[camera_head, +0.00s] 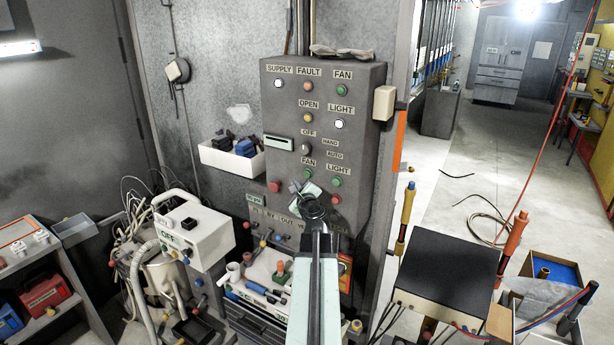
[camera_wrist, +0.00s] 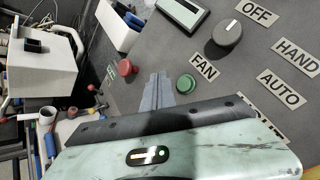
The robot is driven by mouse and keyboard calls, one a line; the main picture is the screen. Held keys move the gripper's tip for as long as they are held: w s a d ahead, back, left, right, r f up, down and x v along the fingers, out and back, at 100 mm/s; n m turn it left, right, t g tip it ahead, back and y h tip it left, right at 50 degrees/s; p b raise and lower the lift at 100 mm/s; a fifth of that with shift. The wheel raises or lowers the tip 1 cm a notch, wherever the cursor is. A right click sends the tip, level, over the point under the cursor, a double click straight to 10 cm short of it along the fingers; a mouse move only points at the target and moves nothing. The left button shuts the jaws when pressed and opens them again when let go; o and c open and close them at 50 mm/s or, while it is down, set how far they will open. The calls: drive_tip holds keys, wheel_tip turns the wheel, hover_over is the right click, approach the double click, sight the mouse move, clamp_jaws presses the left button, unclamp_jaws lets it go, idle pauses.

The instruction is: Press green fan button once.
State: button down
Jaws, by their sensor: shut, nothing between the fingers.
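The green fan button (camera_head: 306,174) sits under the lower FAN label (camera_head: 308,164) on the grey control panel (camera_head: 360,120). In the wrist view, the green fan button (camera_wrist: 186,84) is a round green cap in a dark ring, beside its FAN label (camera_wrist: 205,66). My gripper (camera_wrist: 157,78) is shut and empty. Its grey fingertips appear in front of the panel, just left of the green button and right of a red button (camera_wrist: 125,68). In the head view, my dark wrist (camera_head: 313,208) is just below the button. Whether the fingertips touch the panel cannot be told.
A green button (camera_head: 337,182) under a LIGHT label and a red button (camera_head: 336,199) are at the right. A rotary knob (camera_wrist: 227,33) is near the fan button. A white box (camera_head: 193,235) and cluttered tools stand at the lower left.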

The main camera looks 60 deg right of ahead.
drive_tip(key=shift+d, duration=1.9)
drive_tip(key=shift+d, duration=0.1)
idle(0.3)
drive_tip(key=shift+d, duration=0.3)
drive_tip(key=shift+d, duration=0.45)
idle(0.6)
drive_tip(key=shift+a, duration=0.9)
drive_tip(key=a, duration=0.5)
